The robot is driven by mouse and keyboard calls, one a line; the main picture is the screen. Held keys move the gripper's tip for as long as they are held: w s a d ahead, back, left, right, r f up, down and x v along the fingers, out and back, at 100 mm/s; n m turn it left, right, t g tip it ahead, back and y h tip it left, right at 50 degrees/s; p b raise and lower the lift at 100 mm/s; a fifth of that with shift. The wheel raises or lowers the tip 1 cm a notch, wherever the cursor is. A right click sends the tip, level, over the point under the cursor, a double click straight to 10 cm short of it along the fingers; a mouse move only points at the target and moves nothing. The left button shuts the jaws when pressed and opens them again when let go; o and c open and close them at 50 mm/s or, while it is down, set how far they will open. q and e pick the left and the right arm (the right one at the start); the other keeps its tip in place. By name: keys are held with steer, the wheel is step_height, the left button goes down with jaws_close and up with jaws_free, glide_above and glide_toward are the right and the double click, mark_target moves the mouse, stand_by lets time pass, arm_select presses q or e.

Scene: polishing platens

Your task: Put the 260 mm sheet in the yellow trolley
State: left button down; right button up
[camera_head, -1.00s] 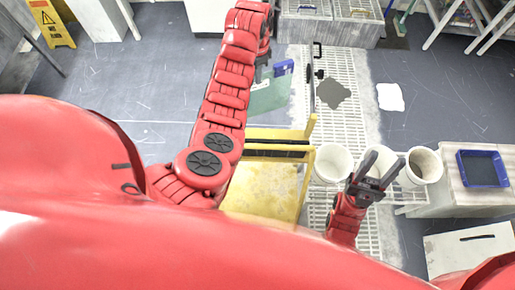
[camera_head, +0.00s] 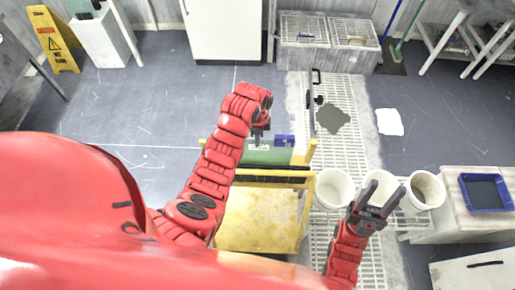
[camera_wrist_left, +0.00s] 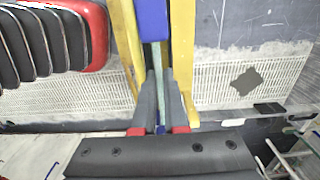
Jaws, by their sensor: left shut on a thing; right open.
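My left gripper (camera_head: 259,143) is shut on the green sheet (camera_head: 272,157), seen at the far end of the yellow trolley (camera_head: 260,216). A blue piece (camera_head: 285,140) shows at the sheet's top right. In the left wrist view, the sheet (camera_wrist_left: 159,85) is a thin edge between the fingers (camera_wrist_left: 158,78), with yellow trolley bars (camera_wrist_left: 183,55) on both sides and the blue piece (camera_wrist_left: 152,20) above. The sheet's lower part is hidden; I cannot tell whether it touches the trolley. My right gripper (camera_head: 382,195) is open and empty, right of the trolley. No size marking is readable.
White buckets (camera_head: 333,187) stand right of the trolley, near my right gripper. A bench with a blue tray (camera_head: 486,192) is further right. Pale cabinets (camera_head: 330,42) stand at the back. Floor left of the trolley (camera_head: 130,110) is clear.

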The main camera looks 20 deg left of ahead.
mark_target(259, 155)
arm_select(q)
step_height(259, 155, down, 6)
steer(key=p, duration=0.2)
stand_by(0.4)
steer(key=shift+w+f, duration=0.1)
steer(key=shift+f, duration=0.05)
steer(key=c, duration=1)
jaws_free()
steer(key=shift+o, duration=0.2)
